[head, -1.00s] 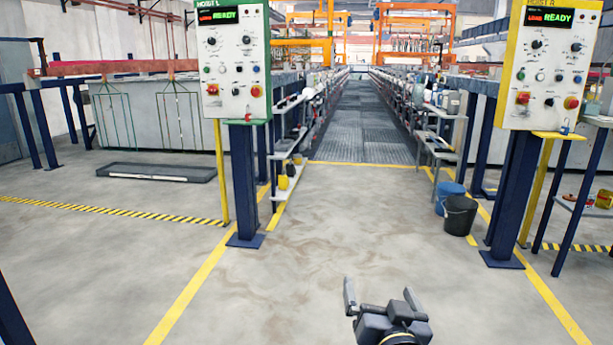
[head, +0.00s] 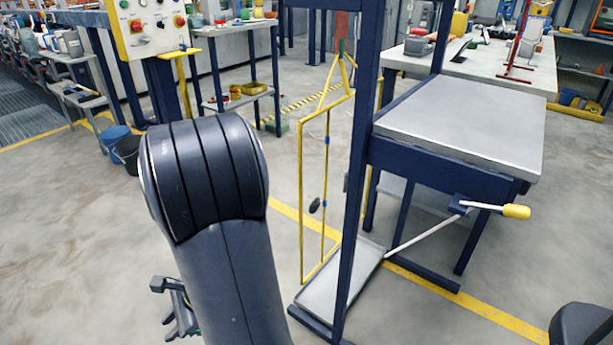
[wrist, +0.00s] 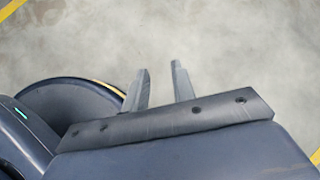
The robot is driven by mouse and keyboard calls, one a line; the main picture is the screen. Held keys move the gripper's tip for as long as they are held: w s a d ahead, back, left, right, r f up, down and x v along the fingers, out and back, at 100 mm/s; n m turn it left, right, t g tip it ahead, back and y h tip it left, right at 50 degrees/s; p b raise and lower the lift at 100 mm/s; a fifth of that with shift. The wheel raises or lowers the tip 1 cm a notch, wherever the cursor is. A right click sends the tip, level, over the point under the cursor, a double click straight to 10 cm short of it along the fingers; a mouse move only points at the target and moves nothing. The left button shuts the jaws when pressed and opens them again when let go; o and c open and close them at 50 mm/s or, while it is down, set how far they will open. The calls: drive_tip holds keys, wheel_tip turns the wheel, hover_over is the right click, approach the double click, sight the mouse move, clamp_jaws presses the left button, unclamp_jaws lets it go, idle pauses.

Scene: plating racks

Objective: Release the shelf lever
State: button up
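The shelf lever (head: 490,208) is a pale rod with a yellow grip at its right end. It sticks out from a blue bracket on the front of a blue frame with a grey shelf top (head: 455,122). A thin rod runs from the bracket down toward a low tray. My gripper (head: 172,305) shows in the head view at lower left, partly hidden behind my arm, far from the lever. In the wrist view my gripper (wrist: 160,85) has its two fingers apart with nothing between them, above bare floor.
A yellow wire rack (head: 302,200) hangs beside a blue upright, over the low grey tray (head: 318,292). Behind stand a cluttered white table (head: 480,65), a hoist panel (head: 150,28) and two buckets (head: 120,146). The floor at left is clear.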

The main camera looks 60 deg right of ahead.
drive_tip(key=d+r+m+t+y, duration=0.1)
drive_tip(key=r, duration=0.1)
drive_tip(key=w+r+m+t+p, duration=0.1)
drive_tip(key=m, duration=0.1)
drive_tip(key=d+r+m+t+y, duration=0.1)
drive_tip(key=r+m+t, duration=0.1)
drive_tip(key=shift+w+d+r+y+p, duration=0.3)
drive_tip(key=shift+w+d, duration=0.05)
drive_tip(key=shift+w, duration=0.05)
drive_tip(key=shift+c, duration=1.4)
drive_tip(key=d+r+m+t, duration=0.1)
drive_tip(key=d+r+t, duration=0.1)
drive_tip(key=d+r+m+t+p, duration=0.1)
drive_tip(key=d+r+m, duration=0.1)
drive_tip(key=d+r+m+t, duration=0.2)
drive_tip(key=shift+w+d+r+t+h+p, duration=0.2)
drive_tip(key=shift+w+d+t+h+p, duration=0.1)
drive_tip(key=shift+h, duration=0.1)
clamp_jaws()
drive_tip(key=s+d+r+m+t+h, duration=0.2)
drive_tip(key=d+r+m+t+h, duration=0.1)
drive_tip(key=d, duration=0.2)
drive_tip(key=s+d+r+m+t+h+p, duration=0.1)
drive_tip(key=s+d+r+m+t+h, duration=0.2)
drive_tip(key=d, duration=0.3)
drive_tip(key=shift+s+d+r+m+t+p, duration=0.15)
drive_tip(key=shift+s+r+m+t+p, duration=0.15)
drive_tip(key=shift+r+m+t, duration=0.4)
